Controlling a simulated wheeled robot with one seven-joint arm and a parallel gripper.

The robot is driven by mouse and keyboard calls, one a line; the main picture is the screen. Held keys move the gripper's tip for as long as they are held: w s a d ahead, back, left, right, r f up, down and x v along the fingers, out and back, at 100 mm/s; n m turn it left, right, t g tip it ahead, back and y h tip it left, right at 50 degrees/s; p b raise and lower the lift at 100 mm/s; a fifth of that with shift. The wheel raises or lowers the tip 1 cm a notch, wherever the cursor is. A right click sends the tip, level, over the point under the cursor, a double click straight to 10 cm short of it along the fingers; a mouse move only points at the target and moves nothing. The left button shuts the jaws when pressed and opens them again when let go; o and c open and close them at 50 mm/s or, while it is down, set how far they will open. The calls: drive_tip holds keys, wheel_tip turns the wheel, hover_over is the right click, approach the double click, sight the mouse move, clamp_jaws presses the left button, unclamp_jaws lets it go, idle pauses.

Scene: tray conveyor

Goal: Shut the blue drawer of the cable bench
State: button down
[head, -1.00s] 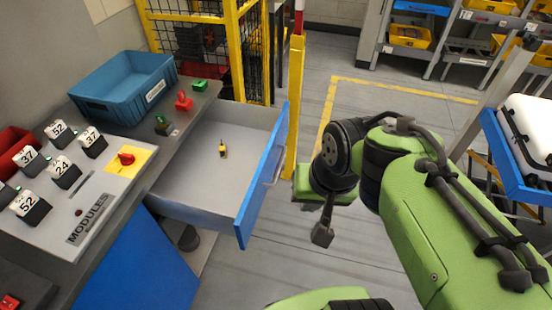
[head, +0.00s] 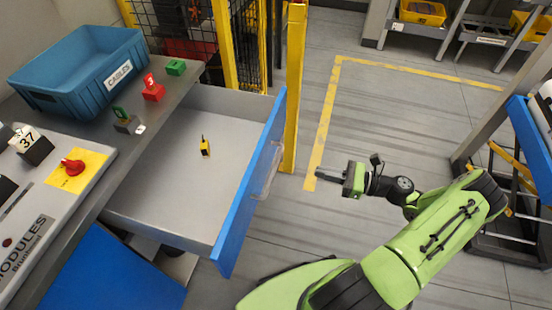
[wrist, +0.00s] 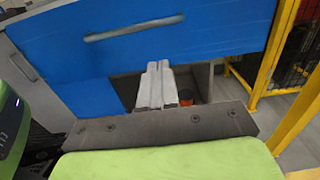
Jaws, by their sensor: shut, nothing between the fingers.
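The blue drawer (head: 247,190) of the cable bench stands pulled out, with its grey inside showing and a small yellow and black item (head: 205,147) lying in it. Its blue front with a pale bar handle also fills the top of the wrist view (wrist: 200,45). My gripper (head: 326,176) is to the right of the drawer front, apart from it, with its fingers pointing left toward the front. In the wrist view my gripper's fingers (wrist: 154,85) are together and empty, below the handle in the picture.
A blue bin labelled CABLES (head: 82,75) stands on the bench top (head: 165,105) beside red and green blocks. A yellow post (head: 293,90) rises just behind the drawer's far corner. Open floor lies right of the drawer; a blue-edged cart (head: 530,150) stands farther right.

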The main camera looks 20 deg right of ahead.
sight(267, 161)
drive_tip(key=b+x, duration=0.2)
drive_tip(key=x, duration=1.1)
drive_tip(key=shift+w+a+b, duration=0.15)
drive_tip(key=shift+a+b, duration=0.25)
drive_tip(key=shift+r, duration=0.1)
